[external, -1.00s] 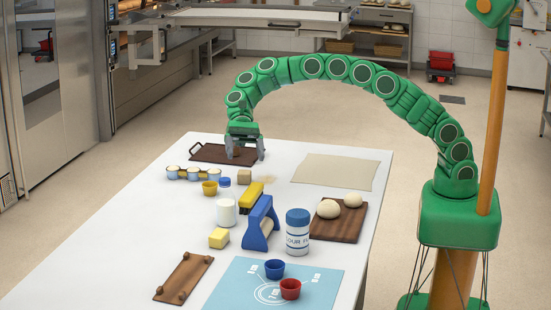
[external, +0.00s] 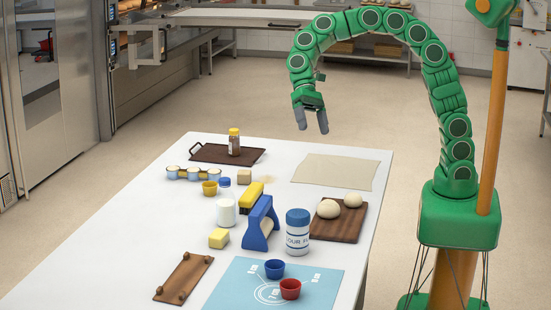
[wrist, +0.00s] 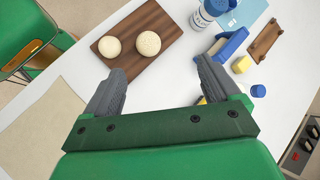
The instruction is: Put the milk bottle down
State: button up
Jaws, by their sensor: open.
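The milk bottle (external: 226,211), white with a blue cap, stands upright on the white table, left of the blue-framed roller tool. My gripper (external: 312,122) is open and empty, raised above the table's far right side, well away from the bottle. In the wrist view its fingers (wrist: 159,66) are spread apart with nothing between them. A brown jar with a yellow lid (external: 234,144) stands upright on the dark handled tray (external: 212,152) at the table's far end.
Near the bottle are the blue-framed tool (external: 258,225), butter (external: 219,238), a yellow cup (external: 210,189) and a flour canister (external: 297,235). Dough balls lie on a wooden board (external: 325,228). A flat beige sheet (external: 335,171) covers the table's far right part.

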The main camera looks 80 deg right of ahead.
jog(key=s+d+f+n+t+h, duration=0.1)
jog(key=s+d+f+n+h, duration=0.1)
jog(key=s+d, duration=0.9)
jog(key=s+d+f+n+t+h, duration=0.1)
jog(key=s+d+f+n+h, duration=0.2)
jog(key=s+d, duration=0.9)
jog(key=s+h, duration=0.2)
jog(key=s, duration=0.5)
jog(key=shift+s+d+n+t, duration=0.2)
jog(key=shift+d+n+t, duration=0.1)
jog(key=shift+n, duration=0.1)
